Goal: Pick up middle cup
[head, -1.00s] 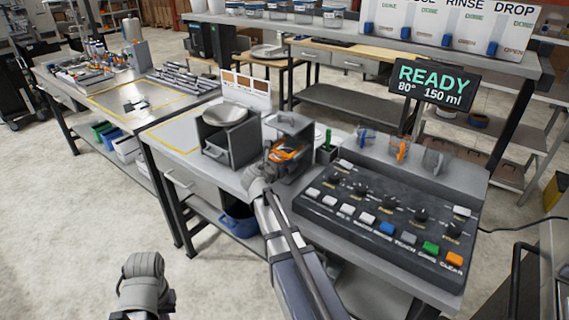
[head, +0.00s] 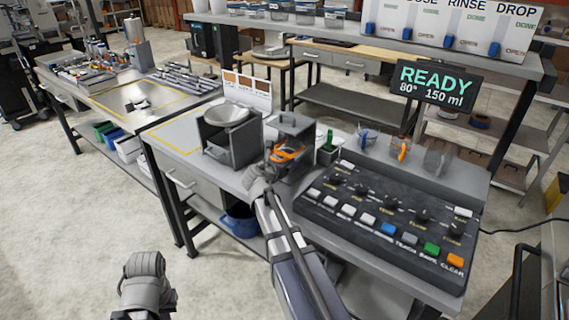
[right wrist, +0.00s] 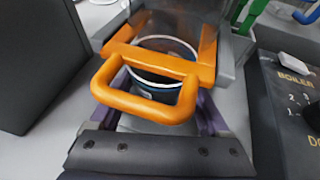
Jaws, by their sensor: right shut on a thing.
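An orange-handled frame (head: 287,153) sits in a grey open-fronted stand (head: 291,125) on the bench. In the right wrist view the orange frame (right wrist: 150,102) surrounds a clear vessel with a white rim and dark contents (right wrist: 158,78). My right gripper (head: 270,170) is shut on the orange handle; its purple fingers show on both sides of it in the right wrist view.
A stand with a metal bowl (head: 226,116) is left of my right gripper. A green-handled item in a small holder (head: 327,148) is close on the right. A button panel (head: 385,215) fills the front right. A READY display (head: 436,86) stands behind the cups.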

